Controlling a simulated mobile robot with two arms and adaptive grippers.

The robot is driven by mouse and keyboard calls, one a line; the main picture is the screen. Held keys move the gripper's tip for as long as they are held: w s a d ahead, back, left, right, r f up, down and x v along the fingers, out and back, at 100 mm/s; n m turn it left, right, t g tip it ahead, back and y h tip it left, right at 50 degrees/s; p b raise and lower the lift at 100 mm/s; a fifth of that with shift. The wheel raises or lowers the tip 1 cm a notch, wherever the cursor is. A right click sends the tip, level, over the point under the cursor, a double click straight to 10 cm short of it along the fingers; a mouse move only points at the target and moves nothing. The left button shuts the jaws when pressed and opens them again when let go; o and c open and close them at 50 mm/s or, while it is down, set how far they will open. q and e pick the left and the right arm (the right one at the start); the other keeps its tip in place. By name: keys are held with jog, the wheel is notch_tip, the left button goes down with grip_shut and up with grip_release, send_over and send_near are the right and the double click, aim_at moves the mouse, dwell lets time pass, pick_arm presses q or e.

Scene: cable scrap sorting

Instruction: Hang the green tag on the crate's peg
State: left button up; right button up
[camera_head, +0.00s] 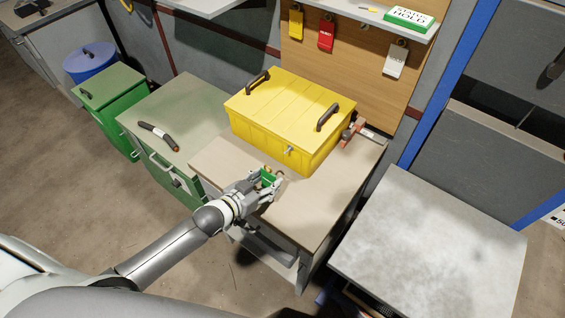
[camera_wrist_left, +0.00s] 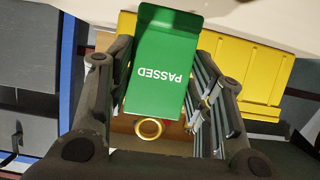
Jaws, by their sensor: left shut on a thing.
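The green tag (camera_wrist_left: 163,62), marked PASSED, is between the fingers of my left gripper (camera_wrist_left: 160,95) in the left wrist view, with a brass ring (camera_wrist_left: 149,128) at one end. In the head view my left gripper (camera_head: 265,182) is shut on the green tag (camera_head: 268,175), just in front of the yellow crate (camera_head: 290,105). A small metal peg (camera_head: 289,150) sticks out of the crate's front wall, up and right of the tag, and the two are apart. The crate also shows in the left wrist view (camera_wrist_left: 255,80). My right gripper is in neither view.
Yellow (camera_head: 296,22), red (camera_head: 326,34) and white (camera_head: 396,60) tags hang on the wooden board behind. A red clamp (camera_head: 353,131) is right of the crate. A dark cable piece (camera_head: 158,134) lies on the left cabinet. The bench top (camera_head: 315,205) right of my gripper is clear.

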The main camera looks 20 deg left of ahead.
aim_at(291, 160)
pick_arm(q)
jog(key=shift+r, duration=0.2)
jog(key=shift+w+b, duration=0.1)
jog(key=shift+b, duration=0.3)
jog(key=shift+b+x, duration=0.5)
jog(key=shift+x, duration=0.5)
jog(key=shift+w+d+b, duration=0.35)
jog(key=shift+w+b, duration=0.3)
jog(key=shift+w, duration=0.3)
jog(key=shift+w+d+b, duration=0.35)
jog(key=shift+w+b, duration=0.35)
jog(key=shift+w, duration=0.25)
jog(key=shift+w+d+b, duration=0.4)
jog(key=shift+w+b, duration=0.25)
jog(key=shift+w, duration=0.3)
jog(key=shift+w+d+f, duration=0.15)
jog(key=shift+w+f, duration=0.1)
jog(key=shift+w, duration=0.25)
jog(key=shift+f, duration=0.1)
